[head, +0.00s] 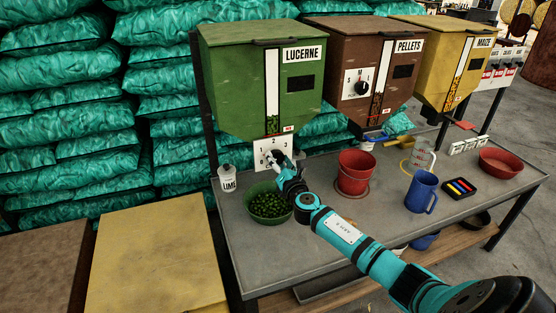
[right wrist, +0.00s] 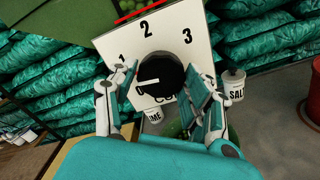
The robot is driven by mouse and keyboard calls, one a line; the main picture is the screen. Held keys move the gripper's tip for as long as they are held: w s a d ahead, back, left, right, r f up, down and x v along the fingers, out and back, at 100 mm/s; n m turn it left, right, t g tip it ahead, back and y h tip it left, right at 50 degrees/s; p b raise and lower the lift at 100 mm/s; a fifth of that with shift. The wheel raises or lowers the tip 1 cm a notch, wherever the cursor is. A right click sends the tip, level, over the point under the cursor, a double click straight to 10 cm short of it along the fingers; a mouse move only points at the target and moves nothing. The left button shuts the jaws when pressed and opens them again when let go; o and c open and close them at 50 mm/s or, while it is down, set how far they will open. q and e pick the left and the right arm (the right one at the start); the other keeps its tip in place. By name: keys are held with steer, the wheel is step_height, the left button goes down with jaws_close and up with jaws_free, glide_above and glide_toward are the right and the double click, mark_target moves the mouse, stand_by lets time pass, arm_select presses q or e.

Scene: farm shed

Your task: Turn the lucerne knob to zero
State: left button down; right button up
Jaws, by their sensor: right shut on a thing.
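The green lucerne hopper (head: 228,95) stands at the back left of the bench, with a white dial plate (head: 284,144) below it. In the right wrist view the plate (right wrist: 172,28) shows 1, 2 and 3, and the black lucerne knob (right wrist: 166,68) has a white mark pointing left, below the 1. My left gripper is out of view.
A green bowl of green pellets (head: 250,212) sits below the dial. A white lime tub (head: 227,183) stands left of it. A red bucket (head: 356,172), blue mug (head: 421,192) and red bowl (head: 500,161) stand to the right. The front left bench is fairly clear.

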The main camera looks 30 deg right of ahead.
steer(key=shift+s+f+n+p, duration=0.15)
steer(key=shift+n+p, duration=0.45)
steer(key=shift+n, duration=1.25)
steer(key=shift+w+f+n+p, duration=0.15)
steer(key=shift+n+p, duration=0.4)
steer(key=shift+n, duration=1.3)
steer(key=shift+s, duration=0.1)
steer(key=o, duration=0.9)
steer(key=shift+o, duration=1.1)
steer(key=shift+d+r, duration=0.1)
steer(key=shift+s, duration=0.1)
steer(key=v, duration=1.1)
steer(key=shift+s, duration=0.4)
